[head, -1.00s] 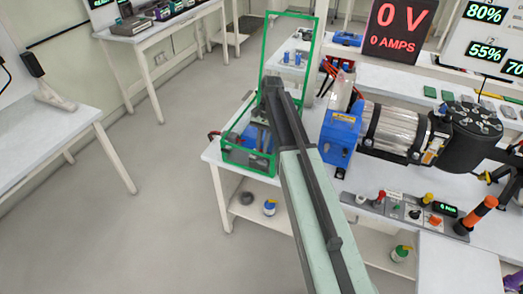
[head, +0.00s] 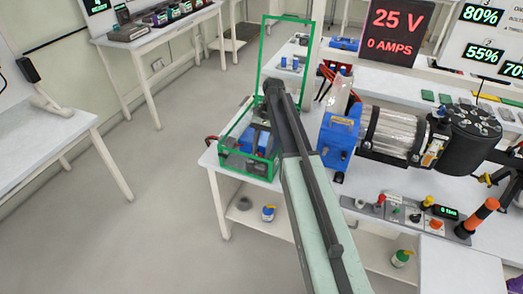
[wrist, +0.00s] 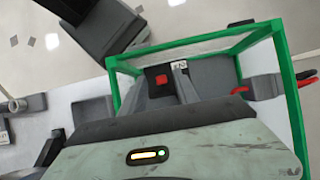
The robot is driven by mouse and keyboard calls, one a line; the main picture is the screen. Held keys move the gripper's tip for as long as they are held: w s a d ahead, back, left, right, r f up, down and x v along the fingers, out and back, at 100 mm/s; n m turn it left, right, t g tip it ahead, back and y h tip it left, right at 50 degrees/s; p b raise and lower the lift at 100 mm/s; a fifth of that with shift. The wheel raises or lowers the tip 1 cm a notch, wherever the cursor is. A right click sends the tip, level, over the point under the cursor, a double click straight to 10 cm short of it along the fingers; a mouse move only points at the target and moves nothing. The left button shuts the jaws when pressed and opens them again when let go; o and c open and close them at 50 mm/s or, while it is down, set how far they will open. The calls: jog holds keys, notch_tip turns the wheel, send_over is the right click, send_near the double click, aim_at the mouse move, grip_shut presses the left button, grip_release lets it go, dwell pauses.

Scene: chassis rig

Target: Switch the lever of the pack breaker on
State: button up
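A green open-framed cage (head: 222,148) stands on the left end of the white bench, with its lid frame raised. Blue and dark parts (head: 250,140) sit inside it. The cage also shows in the wrist view (wrist: 292,90), with a dark block bearing a small red square (wrist: 161,80) and grey parts beside it. I cannot clearly tell the breaker's lever or its position. My arm reaches over the cage, and my gripper (head: 266,120) points down at its top. Its fingertips are too small and hidden to read.
A large display (head: 395,30) behind the bench reads 25 V and 0 AMPS. A blue unit with a silver cylinder (head: 392,130) stands right of my arm. A control strip with levers (head: 425,212) lies in front. The floor to the left is open.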

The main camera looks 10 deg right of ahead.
jog(key=shift+r, duration=0.1)
jog(key=p+v, duration=0.6)
jog(key=v, duration=0.1)
jog(key=shift+w+r+p, duration=0.2)
jog(key=shift+r+p, duration=0.05)
jog(key=shift+p, duration=0.15)
